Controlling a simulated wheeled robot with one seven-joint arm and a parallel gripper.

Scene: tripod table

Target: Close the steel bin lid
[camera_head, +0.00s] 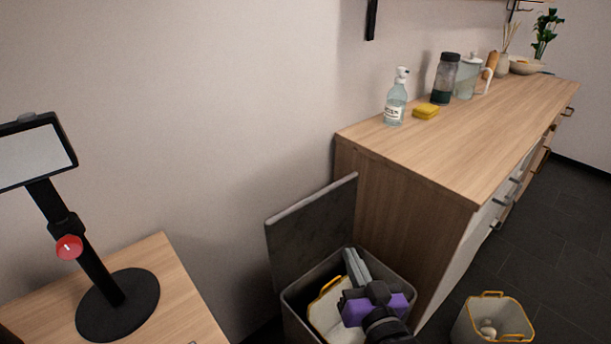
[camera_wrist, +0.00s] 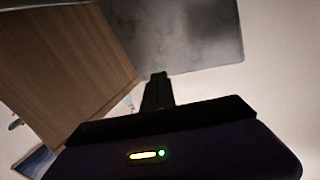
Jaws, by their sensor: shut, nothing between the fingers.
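The steel bin (camera_head: 292,318) stands on the floor against the side of the wooden cabinet. Its grey lid (camera_head: 312,232) is open, standing upright at the back of the bin near the wall. My gripper (camera_head: 352,255) is over the bin opening, in front of the lid, with its fingers shut and empty. In the wrist view the dark fingers (camera_wrist: 157,78) point toward the lid (camera_wrist: 185,35), overlapping its lower edge. I cannot tell whether they touch it. My purple-and-black wrist hides part of the bin's front and interior.
A pale liner with a yellow handle (camera_head: 325,305) shows inside the bin. The wooden cabinet (camera_head: 385,225) rises close on the right. A yellow-rimmed basket (camera_head: 465,325) stands on the floor at right. A small table (camera_head: 170,290) with a tablet stand (camera_head: 118,305) is at left.

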